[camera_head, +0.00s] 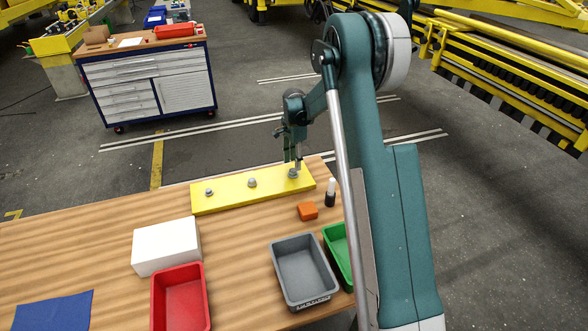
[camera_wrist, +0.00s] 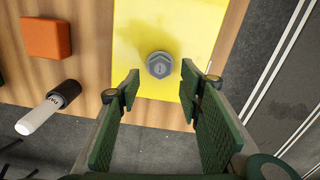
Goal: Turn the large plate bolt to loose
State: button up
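A long yellow plate (camera_head: 226,193) lies along the far edge of the wooden table. Several grey bolts are on it: one near the left end (camera_head: 209,191), one in the middle (camera_head: 252,183), and one near the right end (camera_head: 293,173). In the wrist view a hex-headed bolt (camera_wrist: 160,65) on the yellow plate (camera_wrist: 178,20) shows ahead, between the fingertips. My gripper (camera_wrist: 158,85) is open and empty, a finger on each side of that bolt, with gaps visible. In the head view my gripper (camera_head: 294,165) is at the right-end bolt. Contact cannot be told.
A grey bin (camera_head: 303,272), a green bin (camera_head: 337,250), a red bin (camera_head: 181,298), a white box (camera_head: 166,246) and a blue cloth (camera_head: 55,312) occupy the table's front.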

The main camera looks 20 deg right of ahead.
aim_at(293, 172)
jog(key=shift+f, duration=2.1)
jog(key=c, duration=0.9)
